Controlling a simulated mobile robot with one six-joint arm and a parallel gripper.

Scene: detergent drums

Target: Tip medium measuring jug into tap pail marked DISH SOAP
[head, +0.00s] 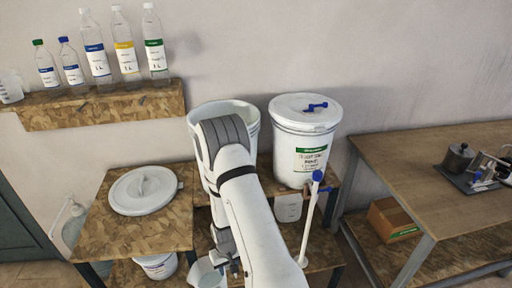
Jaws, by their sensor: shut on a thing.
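My gripper (231,262) is low in the picture, shut on a pale measuring jug (206,274) that is cut off by the bottom edge. The jug's rim shows, but its contents and exact tilt are unclear. An open white pail (241,106) stands above it on the wooden stand, largely hidden behind my arm. A lidded white pail (304,138) with a green-banded label stands to its right, with a blue-handled part on the lid and a blue tap low on its front. Its label is too small to read surely, and the open pail's label is hidden.
A round white lid (144,190) lies on the left stand (95,238). A white rod with a blue top (309,215) rises right of my arm. Several bottles (96,60) and a clear jug (10,87) stand on the wall shelf. A workbench (400,158) is at right.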

